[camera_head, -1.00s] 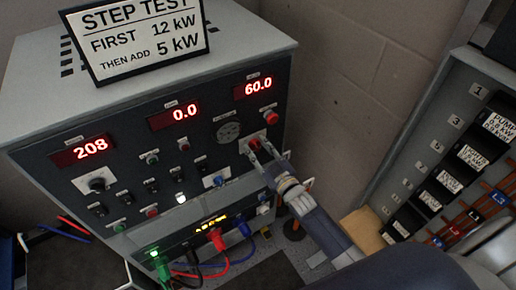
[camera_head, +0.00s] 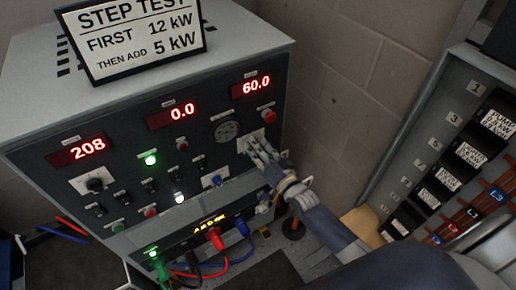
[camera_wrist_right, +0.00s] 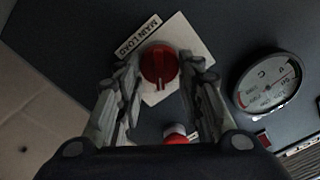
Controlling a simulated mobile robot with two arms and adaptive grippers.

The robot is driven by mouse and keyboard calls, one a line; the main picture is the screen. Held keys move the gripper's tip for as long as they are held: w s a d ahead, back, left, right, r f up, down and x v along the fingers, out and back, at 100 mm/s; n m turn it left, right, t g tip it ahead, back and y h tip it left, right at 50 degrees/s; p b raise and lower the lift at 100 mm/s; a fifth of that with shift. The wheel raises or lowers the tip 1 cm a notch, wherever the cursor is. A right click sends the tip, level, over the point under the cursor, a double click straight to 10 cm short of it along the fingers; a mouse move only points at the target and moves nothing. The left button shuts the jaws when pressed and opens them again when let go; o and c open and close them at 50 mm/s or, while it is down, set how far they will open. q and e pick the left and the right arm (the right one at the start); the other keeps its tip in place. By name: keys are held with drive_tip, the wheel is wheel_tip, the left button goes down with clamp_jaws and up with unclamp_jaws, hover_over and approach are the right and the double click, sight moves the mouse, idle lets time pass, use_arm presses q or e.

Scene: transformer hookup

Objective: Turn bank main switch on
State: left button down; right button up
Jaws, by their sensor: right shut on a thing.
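The main load switch is a red rotary knob (camera_wrist_right: 158,67) on a white plate, beside a "MAIN LOAD" label (camera_wrist_right: 138,34) in the right wrist view. In the head view its white plate (camera_head: 243,146) shows, and the knob is mostly hidden by my fingers. The knob's dark line runs roughly up and down in the wrist view. My right gripper (camera_head: 254,147) is at the switch, its fingers on both sides of the knob, shut on it; its fingers also show in the wrist view (camera_wrist_right: 160,85). My left gripper is not in view.
The grey load bank (camera_head: 180,50) carries displays reading 208, 0.0 and 60.0. A green lamp (camera_head: 150,160) is lit. A red button (camera_head: 268,115) and a gauge (camera_head: 227,131) sit near the switch. Cables plug in below. A breaker panel (camera_head: 440,150) stands right.

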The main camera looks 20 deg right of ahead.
drive_tip(key=shift+f+m, duration=0.1)
drive_tip(key=shift+m, duration=0.7)
drive_tip(key=o, duration=1)
drive_tip(key=s, duration=0.4)
drive_tip(key=s+d, duration=0.1)
drive_tip(key=s, duration=0.3)
drive_tip(key=s+d, duration=0.1)
drive_tip(key=s, duration=0.2)
drive_tip(key=shift+s, duration=0.4)
